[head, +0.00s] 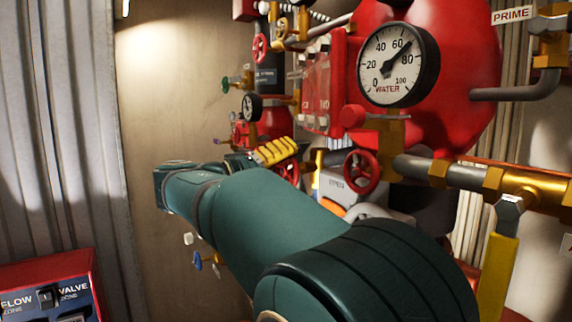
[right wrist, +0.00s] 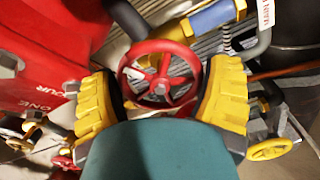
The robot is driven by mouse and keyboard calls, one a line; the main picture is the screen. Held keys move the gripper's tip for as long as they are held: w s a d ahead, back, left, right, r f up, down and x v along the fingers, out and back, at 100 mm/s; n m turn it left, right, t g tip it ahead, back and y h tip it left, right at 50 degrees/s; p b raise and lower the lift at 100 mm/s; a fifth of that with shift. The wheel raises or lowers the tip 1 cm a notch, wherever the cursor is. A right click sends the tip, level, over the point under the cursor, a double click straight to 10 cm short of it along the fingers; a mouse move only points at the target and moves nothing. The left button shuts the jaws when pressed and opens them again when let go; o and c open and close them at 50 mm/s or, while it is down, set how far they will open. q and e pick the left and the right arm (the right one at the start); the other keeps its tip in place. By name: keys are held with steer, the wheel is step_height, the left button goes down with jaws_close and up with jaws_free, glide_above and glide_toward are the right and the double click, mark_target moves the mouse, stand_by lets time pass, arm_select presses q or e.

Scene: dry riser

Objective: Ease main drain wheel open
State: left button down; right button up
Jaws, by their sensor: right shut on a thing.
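A red spoked handwheel (right wrist: 162,84) sits between the yellow ridged fingers of my right gripper (right wrist: 160,92) in the right wrist view. The gripper is shut on its rim, one finger at each side. No label on this wheel can be read. In the head view my right gripper (head: 276,151) shows beyond my green forearm, and part of a red wheel (head: 291,172) shows beside its yellow finger. The rest of the grip is hidden there. My left gripper is not in view.
Another red handwheel (head: 361,172) stands close to the right of the gripper. A WATER gauge (head: 398,65) is mounted on a large red tank (head: 462,80). Brass pipework (head: 520,185) runs at right. A red control box (head: 45,285) stands at lower left.

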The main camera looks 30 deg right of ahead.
steer(key=n+p, duration=0.2)
steer(key=n, duration=0.1)
steer(key=shift+r, duration=0.1)
steer(key=shift+n+p, duration=0.45)
steer(key=shift+n, duration=1.15)
steer(key=o, duration=1)
steer(key=shift+a, duration=0.1)
steer(key=a, duration=1.2)
steer(key=shift+s, duration=0.45)
